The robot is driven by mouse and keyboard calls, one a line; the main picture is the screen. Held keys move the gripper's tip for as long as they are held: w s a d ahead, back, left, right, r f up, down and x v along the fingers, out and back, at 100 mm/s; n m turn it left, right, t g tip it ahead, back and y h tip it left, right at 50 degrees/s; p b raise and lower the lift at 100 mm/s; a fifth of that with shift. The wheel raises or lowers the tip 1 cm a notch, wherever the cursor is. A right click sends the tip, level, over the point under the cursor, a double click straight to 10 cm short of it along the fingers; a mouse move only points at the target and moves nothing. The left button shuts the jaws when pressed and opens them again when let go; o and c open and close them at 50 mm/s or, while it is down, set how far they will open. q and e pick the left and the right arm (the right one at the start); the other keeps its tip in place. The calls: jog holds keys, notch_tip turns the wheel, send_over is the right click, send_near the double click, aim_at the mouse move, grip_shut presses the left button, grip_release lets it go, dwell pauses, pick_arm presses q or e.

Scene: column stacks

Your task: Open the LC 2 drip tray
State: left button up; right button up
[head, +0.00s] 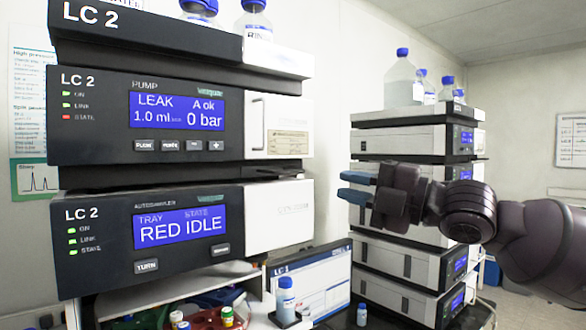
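The LC 2 stack fills the left of the head view. Its pump unit (100,88) shows "LEAK" and "0 bar" on a blue display. The LC 2 autosampler (100,275) below reads "TRAY RED" and "STATE IDLE". A dark layer (170,175) lies between the two units; I cannot tell whether it is the drip tray. No tray stands visibly pulled out there. My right gripper (343,185) is right of the LC 2 stack, apart from it, in front of the other stack. Its two blue fingers point left, spread with nothing between them. My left gripper is out of view.
A second stack (400,142) stands behind my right gripper, with bottles (403,82) on top. Bottles also stand on the LC 2 top tray (180,38). Below are a small bottle (286,300), an LC 1 screen (322,280) and coloured racks with vials (205,318).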

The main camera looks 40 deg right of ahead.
aim_at(295, 172)
jog(key=shift+b+x, duration=0.55)
jog(key=shift+x, duration=2.2)
jog(key=shift+p+x, duration=0.45)
jog(key=shift+x, duration=2.2)
grip_shut()
